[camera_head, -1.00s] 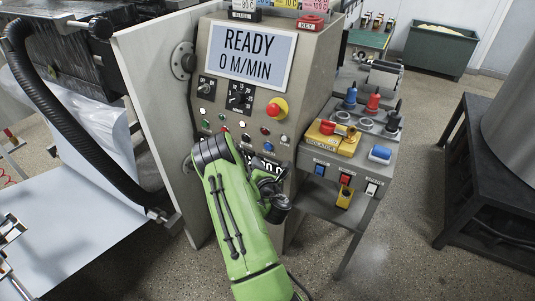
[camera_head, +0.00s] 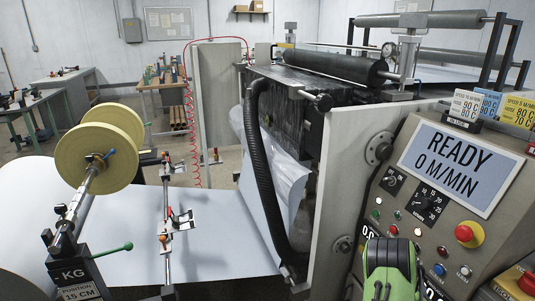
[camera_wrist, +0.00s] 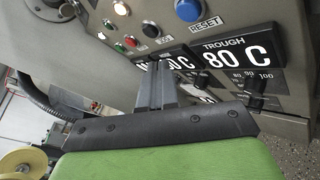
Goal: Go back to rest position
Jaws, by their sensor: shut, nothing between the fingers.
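In the wrist view my gripper (camera_wrist: 156,82) shows as two dark fingers side by side, shut and empty. Its fingers overlap the lower part of the control panel in that picture; I cannot tell the gap, if any. The grey control panel (camera_head: 405,218) stands at the right in the head view, with a screen (camera_head: 447,167) reading READY 0 M/MIN. In the wrist view a TROUGH display (camera_wrist: 238,55) reads 80 C, beside a blue RESET button (camera_wrist: 189,9). In the head view only my green arm shows at the bottom; my gripper is not seen there.
Coating rollers (camera_head: 312,65) and a black hose (camera_head: 262,170) lie left of the panel. A red emergency button (camera_head: 464,235) sticks out of the panel. Benches stand far behind.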

